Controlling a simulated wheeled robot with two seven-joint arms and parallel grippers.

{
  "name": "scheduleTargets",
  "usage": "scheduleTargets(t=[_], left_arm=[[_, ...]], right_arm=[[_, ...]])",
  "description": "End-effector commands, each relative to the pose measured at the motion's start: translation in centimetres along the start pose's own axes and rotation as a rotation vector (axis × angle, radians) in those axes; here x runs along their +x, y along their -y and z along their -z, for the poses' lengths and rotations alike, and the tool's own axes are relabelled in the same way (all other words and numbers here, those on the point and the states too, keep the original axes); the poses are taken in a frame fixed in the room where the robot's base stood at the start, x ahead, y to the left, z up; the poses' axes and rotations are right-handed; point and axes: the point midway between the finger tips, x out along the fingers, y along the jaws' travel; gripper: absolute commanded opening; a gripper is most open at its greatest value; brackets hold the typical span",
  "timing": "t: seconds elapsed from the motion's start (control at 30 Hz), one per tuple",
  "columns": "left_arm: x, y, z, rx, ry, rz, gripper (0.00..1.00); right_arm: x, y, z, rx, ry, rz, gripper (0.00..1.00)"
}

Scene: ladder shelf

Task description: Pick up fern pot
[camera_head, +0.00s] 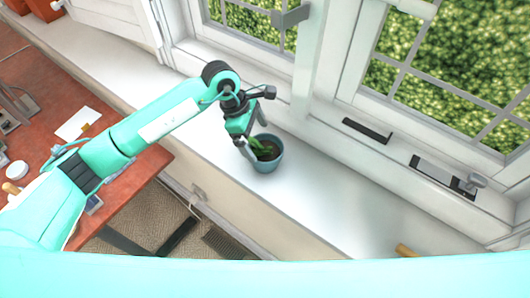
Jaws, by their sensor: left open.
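The fern pot (268,163) is a small blue-grey pot with dark soil and a green plant in it. It stands upright on the white window sill in the head view. My left gripper (257,149) is at the pot's upper left, with its fingers reaching down over the pot and the plant. One finger shows at the pot's left rim. The gripper is open. It hides part of the plant and the far rim, and I cannot tell whether a finger touches the pot. My right gripper is not in view.
The white sill (330,205) is clear to the right of the pot. Window frames (300,60) rise close behind it. A reddish-brown table (120,200) with papers and small objects stands at the left. A wooden piece (405,250) shows at the sill's front edge.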

Motion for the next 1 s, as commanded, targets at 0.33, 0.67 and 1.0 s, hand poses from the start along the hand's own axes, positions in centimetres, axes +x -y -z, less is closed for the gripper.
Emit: scheduleTargets(t=[0.33,0.67,1.0], left_arm=[[3.8,0.0,0.0,-0.003,0.001,0.004,1.00],[4.7,0.0,0.1,0.000,0.000,0.000,1.00],[4.5,-0.1,0.0,0.000,0.002,-0.001,0.49]], right_arm=[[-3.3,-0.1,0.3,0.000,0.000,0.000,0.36],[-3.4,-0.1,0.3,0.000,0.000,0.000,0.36],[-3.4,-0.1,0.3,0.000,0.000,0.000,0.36]])
